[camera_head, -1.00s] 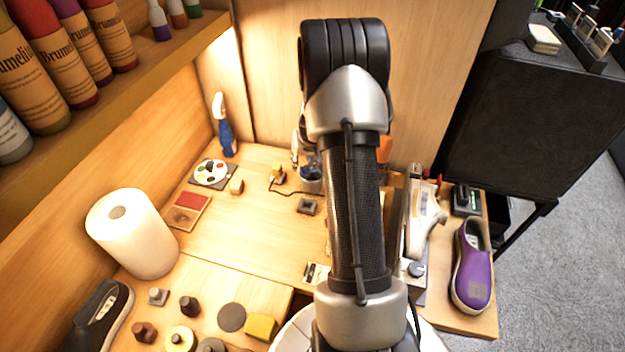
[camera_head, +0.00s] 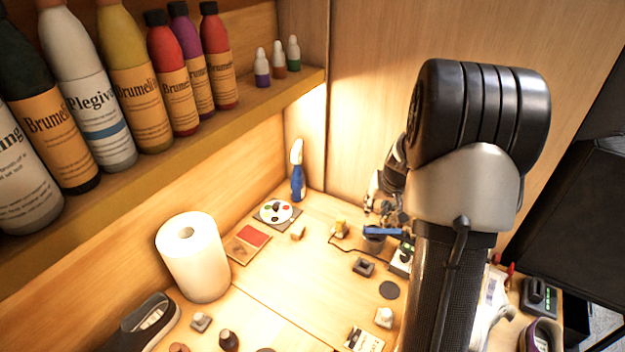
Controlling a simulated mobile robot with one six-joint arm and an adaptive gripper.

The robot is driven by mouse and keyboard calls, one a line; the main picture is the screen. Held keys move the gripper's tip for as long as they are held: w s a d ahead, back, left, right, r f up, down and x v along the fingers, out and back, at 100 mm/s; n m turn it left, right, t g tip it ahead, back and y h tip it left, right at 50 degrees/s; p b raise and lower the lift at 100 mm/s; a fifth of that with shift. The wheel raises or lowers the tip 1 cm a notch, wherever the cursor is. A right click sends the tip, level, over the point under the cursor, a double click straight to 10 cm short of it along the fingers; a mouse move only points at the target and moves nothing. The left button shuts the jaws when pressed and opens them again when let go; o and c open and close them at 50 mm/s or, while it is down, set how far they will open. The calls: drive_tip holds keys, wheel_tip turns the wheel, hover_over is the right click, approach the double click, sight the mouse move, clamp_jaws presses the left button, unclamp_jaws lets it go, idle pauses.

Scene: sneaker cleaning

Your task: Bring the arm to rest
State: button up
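My arm rises through the right half of the head view, with a thick dark upper joint and a dark textured link below it. Behind it, at its left edge, dark and silvery parts that look like my wrist and gripper (camera_head: 376,192) show above the bench, partly covered by the arm. The fingers are too small and overlapped to tell whether they are open or shut. A blue bar-like item (camera_head: 383,232) lies just below these parts; I cannot tell whether they touch.
A wooden shelf (camera_head: 235,103) with several bottles runs along the left. A purple shoe (camera_head: 543,335) shows at lower right.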

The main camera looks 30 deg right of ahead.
drive_tip(key=shift+a, duration=0.1)
drive_tip(key=s+a+r+n+y, duration=0.1)
drive_tip(key=s+a+r+n, duration=0.1)
drive_tip(key=a+r, duration=0.65)
drive_tip(key=s+a+r+n, duration=0.2)
drive_tip(key=a+r, duration=0.3)
drive_tip(key=a, duration=0.7)
drive_tip(key=s+a+r+n, duration=0.3)
drive_tip(key=s+a, duration=1)
drive_tip(key=s, duration=0.4)
drive_tip(key=shift+s+a+y, duration=0.2)
drive_tip(key=shift+a+y, duration=0.1)
drive_tip(key=shift+y, duration=0.1)
